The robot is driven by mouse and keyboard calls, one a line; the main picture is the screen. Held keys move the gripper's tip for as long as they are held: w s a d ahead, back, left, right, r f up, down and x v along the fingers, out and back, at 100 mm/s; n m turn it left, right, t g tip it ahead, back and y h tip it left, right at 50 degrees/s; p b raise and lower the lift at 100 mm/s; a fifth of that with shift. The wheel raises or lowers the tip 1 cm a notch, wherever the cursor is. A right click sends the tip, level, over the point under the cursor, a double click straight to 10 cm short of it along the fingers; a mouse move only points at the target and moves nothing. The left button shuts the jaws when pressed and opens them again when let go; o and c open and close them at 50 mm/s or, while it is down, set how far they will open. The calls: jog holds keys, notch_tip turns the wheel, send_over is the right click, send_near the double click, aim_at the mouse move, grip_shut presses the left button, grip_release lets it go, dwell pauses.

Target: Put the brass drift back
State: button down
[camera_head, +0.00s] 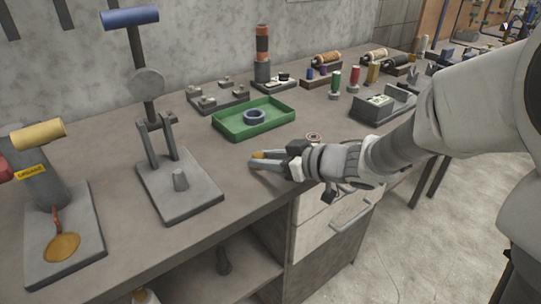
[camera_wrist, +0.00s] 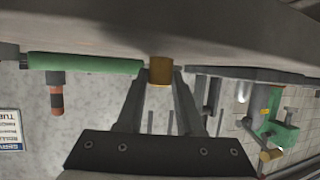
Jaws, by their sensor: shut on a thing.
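The brass drift (camera_head: 258,155) is a short yellow-brown piece at the tip of my gripper (camera_head: 262,161), over the workbench's front part. In the wrist view the brass drift (camera_wrist: 159,71) shows as a small upright cylinder between the two fingertips of my gripper (camera_wrist: 160,80). The gripper is shut on it. Part of the drift is hidden by the fingers. I cannot tell how high it is above the bench, or which spot on the bench belongs to it.
A green tray (camera_head: 226,128) with a blue ring (camera_head: 254,117) lies behind the gripper. A grey press stand (camera_head: 180,202) stands to the left. A small round disc (camera_head: 314,137) lies near my wrist. A grey fixture box (camera_head: 384,106) and several spools stand farther right.

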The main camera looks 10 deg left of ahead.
jog(key=shift+r, duration=0.1)
jog(key=c, duration=0.5)
grip_release()
jog(key=shift+c, duration=0.2)
